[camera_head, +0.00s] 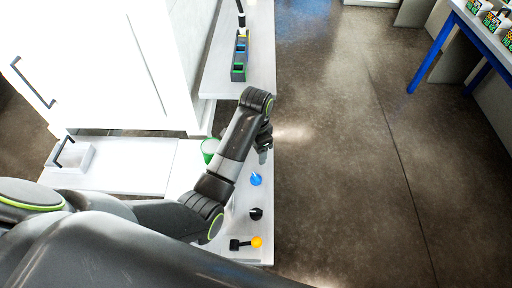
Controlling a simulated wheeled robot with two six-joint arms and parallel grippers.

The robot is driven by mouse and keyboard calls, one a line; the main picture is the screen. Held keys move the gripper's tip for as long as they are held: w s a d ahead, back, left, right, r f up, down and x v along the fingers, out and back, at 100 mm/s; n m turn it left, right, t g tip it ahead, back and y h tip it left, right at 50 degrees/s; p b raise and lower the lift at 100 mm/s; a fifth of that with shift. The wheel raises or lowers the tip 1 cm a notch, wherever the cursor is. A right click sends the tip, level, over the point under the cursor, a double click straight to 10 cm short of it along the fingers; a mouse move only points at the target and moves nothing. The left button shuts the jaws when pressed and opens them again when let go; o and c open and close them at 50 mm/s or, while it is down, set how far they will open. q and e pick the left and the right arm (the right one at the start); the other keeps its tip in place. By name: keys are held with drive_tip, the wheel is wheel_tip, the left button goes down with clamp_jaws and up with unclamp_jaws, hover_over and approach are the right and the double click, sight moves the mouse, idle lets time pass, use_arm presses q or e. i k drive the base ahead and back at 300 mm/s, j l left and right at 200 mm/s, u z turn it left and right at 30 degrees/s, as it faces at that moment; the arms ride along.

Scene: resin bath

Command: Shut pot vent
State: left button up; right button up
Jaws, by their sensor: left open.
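My left arm reaches across the white surface, and my left gripper (264,148) is at its far end, small and partly hidden by my wrist. It is open, near the surface's right edge, just above a blue knob (255,179) in the picture. A green round vessel (209,146), possibly the pot, shows left of my forearm, which hides part of it. A black knob (256,214) and a yellow knob with a black handle (256,242) are lower down. I cannot tell which part is the pot vent. My right gripper is not in view.
A white counter (220,84) holds a rack of coloured blocks (240,56). A blue-legged table (432,54) stands at the upper right. The floor (350,170) to the right is clear.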

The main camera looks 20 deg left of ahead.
sight(256, 242)
drive_tip(key=k, duration=1.5)
